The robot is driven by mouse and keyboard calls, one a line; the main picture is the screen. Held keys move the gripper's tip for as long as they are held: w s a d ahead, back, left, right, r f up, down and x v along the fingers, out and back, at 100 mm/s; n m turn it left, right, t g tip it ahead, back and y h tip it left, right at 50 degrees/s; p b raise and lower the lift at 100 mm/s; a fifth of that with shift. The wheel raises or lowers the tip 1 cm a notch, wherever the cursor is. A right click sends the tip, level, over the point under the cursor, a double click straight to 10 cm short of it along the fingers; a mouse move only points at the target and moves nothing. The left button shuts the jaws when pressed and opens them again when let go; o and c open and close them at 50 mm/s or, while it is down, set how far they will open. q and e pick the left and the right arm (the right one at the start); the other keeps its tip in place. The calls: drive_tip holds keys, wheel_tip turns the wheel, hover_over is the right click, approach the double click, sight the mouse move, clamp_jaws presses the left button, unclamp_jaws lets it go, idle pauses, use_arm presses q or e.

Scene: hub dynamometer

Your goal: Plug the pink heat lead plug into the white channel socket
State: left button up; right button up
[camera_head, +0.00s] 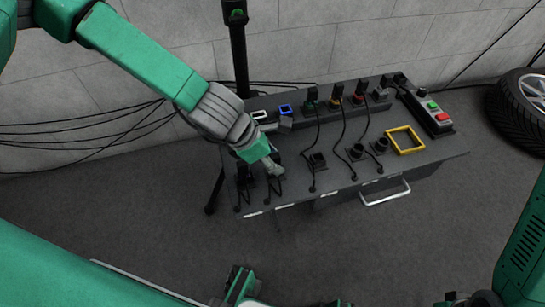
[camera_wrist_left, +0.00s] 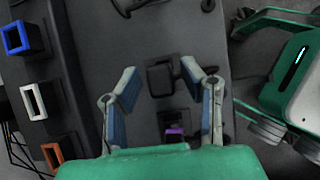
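My left gripper (camera_head: 272,167) is over the front left part of the dark bench, with its fingers apart. In the left wrist view the open gripper (camera_wrist_left: 162,78) has a dark block (camera_wrist_left: 161,79) between its fingertips. A small purple-pink piece, which looks like the pink heat lead plug (camera_wrist_left: 175,132), shows between the fingers nearer the palm; nothing is visibly clamped. In the head view the plug is hidden by the gripper. The white channel socket (camera_head: 259,115) is a white-rimmed opening at the back left of the bench; it also shows in the left wrist view (camera_wrist_left: 34,101).
A blue socket (camera_head: 285,109) stands beside the white one, and an orange one (camera_wrist_left: 52,155) shows in the wrist view. Several dark plugs with cables occupy the bench. A yellow frame (camera_head: 405,140) and a button box (camera_head: 434,112) are at the right. A black post (camera_head: 239,60) rises behind.

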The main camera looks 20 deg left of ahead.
use_arm(q)
drive_tip(key=shift+c, duration=0.4)
drive_tip(key=shift+d, duration=0.1)
clamp_jaws()
drive_tip(key=shift+r, duration=0.2)
drive_tip(key=shift+r+p, duration=3.4)
drive_tip(key=shift+p, duration=0.25)
